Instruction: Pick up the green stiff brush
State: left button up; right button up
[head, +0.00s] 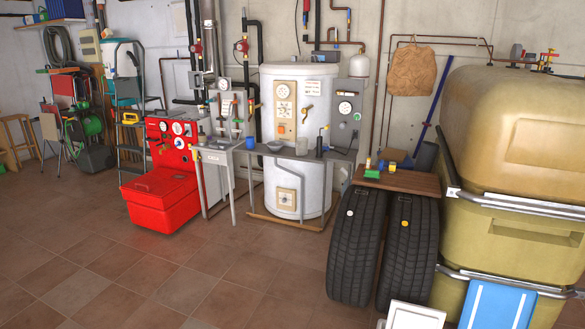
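Neither of my grippers shows in the head view. Small green and yellow items (372,173) lie at the left end of a brown wooden board (415,183), which rests across the tops of two upright black tyres. One of them may be the green stiff brush, but they are too small to tell for sure.
The left tyre (354,245) and right tyre (408,250) stand beside a large tan tank (510,140). A white framed object (415,316) stands low in front. A red boiler unit (162,200) and a white cylindrical tank (298,185) are further back. The tiled floor (230,285) is clear at front left.

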aim_at(373, 174)
jog(key=i+u, duration=0.25)
jog(key=i, duration=1.85)
